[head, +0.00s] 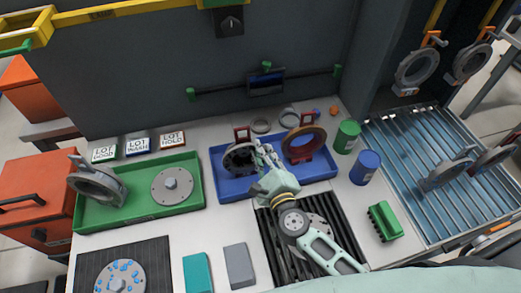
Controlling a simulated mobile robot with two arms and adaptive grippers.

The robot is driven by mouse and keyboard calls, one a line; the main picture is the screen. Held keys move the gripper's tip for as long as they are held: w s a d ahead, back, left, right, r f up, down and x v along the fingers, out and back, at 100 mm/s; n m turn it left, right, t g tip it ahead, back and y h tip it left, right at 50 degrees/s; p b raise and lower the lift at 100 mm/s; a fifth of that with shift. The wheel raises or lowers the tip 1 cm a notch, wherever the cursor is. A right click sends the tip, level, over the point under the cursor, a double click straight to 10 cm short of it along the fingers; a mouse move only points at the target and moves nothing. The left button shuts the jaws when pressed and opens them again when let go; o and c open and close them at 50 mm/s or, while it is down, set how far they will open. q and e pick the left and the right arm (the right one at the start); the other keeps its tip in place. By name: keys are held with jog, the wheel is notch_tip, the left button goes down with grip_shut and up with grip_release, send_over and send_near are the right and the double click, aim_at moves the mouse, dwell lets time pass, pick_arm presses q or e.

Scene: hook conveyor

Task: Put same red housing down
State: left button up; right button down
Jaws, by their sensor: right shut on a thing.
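A dark ring-shaped housing (232,162) with a red tag above it stands upright in the left part of the blue tray (262,188). My right gripper (261,151) is shut at the right edge of this housing, and its fingers partly hide it. A second, brownish-red ring housing (303,156) with a red tag stands in the right part of the same tray, apart from the gripper. Whether the held housing bears fully on the tray floor is hard to tell. My left gripper is not in view.
A green tray (140,212) at left holds a grey housing (92,185) and a flanged disc (172,185). Green (347,137) and blue (365,168) cans stand right of the blue tray. A black ribbed mat (269,236) lies under my right arm. Grey housings hang above the blue conveyor (405,150).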

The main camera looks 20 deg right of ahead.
jog(key=shift+r, duration=0.25)
jog(key=shift+f, duration=0.15)
jog(key=c, duration=1.6)
grip_release()
jog(key=shift+s+f, duration=0.1)
jog(key=shift+c, duration=0.2)
jog(key=s+r+b, duration=0.1)
jog(key=s+b, duration=0.1)
jog(key=s, duration=1)
jog(key=shift+d+b, duration=0.4)
